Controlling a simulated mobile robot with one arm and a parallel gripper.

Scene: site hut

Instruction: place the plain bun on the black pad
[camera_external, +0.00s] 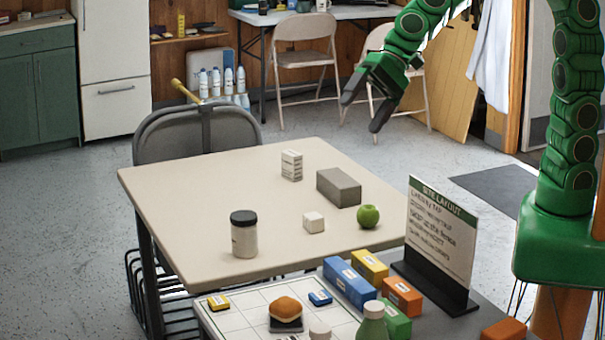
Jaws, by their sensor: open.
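The plain bun (286,306), rounded and orange-brown, is at the front of the view over the white gridded board (245,316). A small dark block-like piece, which looks like the black pad (287,325), shows right at its lower edge. The bun appears to rest on or just behind this pad; I cannot tell which from this angle. My gripper (363,112) is open and empty, held high beyond the far side of the beige table, well away from the bun.
The beige table (200,205) holds a dark-lidded jar (244,234), white cube (313,222), white box (291,165), grey block (338,188) and green apple (368,216). Coloured boxes (349,283), a green bottle (373,320) and an upright sign (439,240) crowd the bun's right side.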

